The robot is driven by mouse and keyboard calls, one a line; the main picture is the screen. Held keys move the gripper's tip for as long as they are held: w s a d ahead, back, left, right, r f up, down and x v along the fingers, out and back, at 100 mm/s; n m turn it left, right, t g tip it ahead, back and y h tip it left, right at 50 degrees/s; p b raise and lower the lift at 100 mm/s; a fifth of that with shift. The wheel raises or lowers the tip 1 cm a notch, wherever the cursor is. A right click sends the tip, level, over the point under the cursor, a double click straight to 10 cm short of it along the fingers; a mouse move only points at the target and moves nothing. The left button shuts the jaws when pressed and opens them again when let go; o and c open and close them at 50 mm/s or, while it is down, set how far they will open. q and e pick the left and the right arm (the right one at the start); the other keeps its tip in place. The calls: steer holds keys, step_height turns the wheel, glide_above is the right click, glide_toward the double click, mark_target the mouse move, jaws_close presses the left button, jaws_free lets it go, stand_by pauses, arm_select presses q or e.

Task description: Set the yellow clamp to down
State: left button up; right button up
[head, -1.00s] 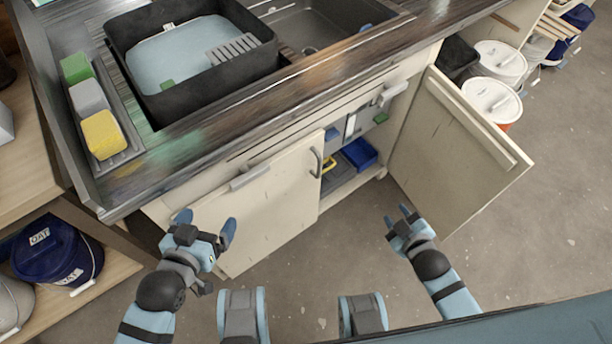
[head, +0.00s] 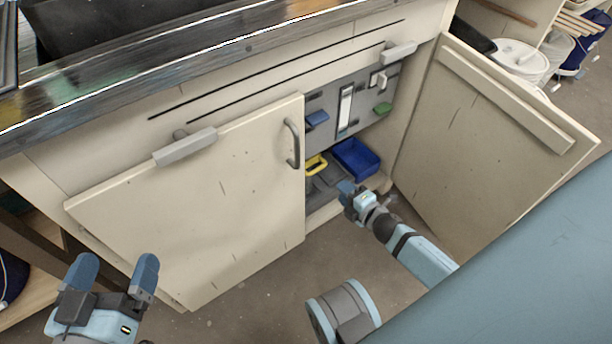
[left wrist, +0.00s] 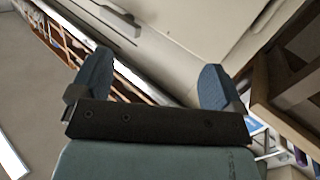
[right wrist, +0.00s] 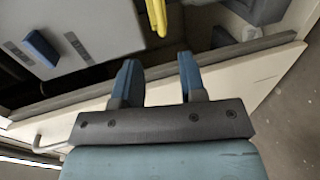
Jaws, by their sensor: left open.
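The yellow clamp (head: 316,166) is a small yellow loop low inside the open cabinet, beside a blue bin. Part of it shows at the top edge of the right wrist view (right wrist: 157,16); I cannot tell its setting. My right gripper (head: 347,189) is at the cabinet opening, just in front of and below the clamp, apart from it. Its fingers (right wrist: 159,78) are parted by a modest gap with nothing between them. My left gripper (head: 115,270) is open and empty, in front of the closed left door; its spread fingers show in the left wrist view (left wrist: 155,85).
The cabinet's right door (head: 480,140) stands open; the left door (head: 220,190) with its handle covers the other side. A panel (head: 330,105) inside carries blue and green parts and a white slot. A blue bin (head: 356,158) sits right of the clamp. The counter edge (head: 200,70) runs above.

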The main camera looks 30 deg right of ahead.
mark_target(317, 170)
arm_select(q)
steer(key=w+m+b, duration=0.1)
steer(key=b, duration=0.1)
steer(key=w+a+m+t+h+b, duration=0.1)
steer(key=m+b, duration=0.1)
steer(key=shift+w+a+r+t+b, duration=0.15)
steer(key=shift+a+r+t+b, duration=0.05)
steer(key=shift+r+t+b, duration=0.15)
arm_select(e)
steer(key=x, duration=1.3)
steer(key=shift+w+a, duration=0.1)
steer(key=shift+w, duration=0.1)
jaws_close()
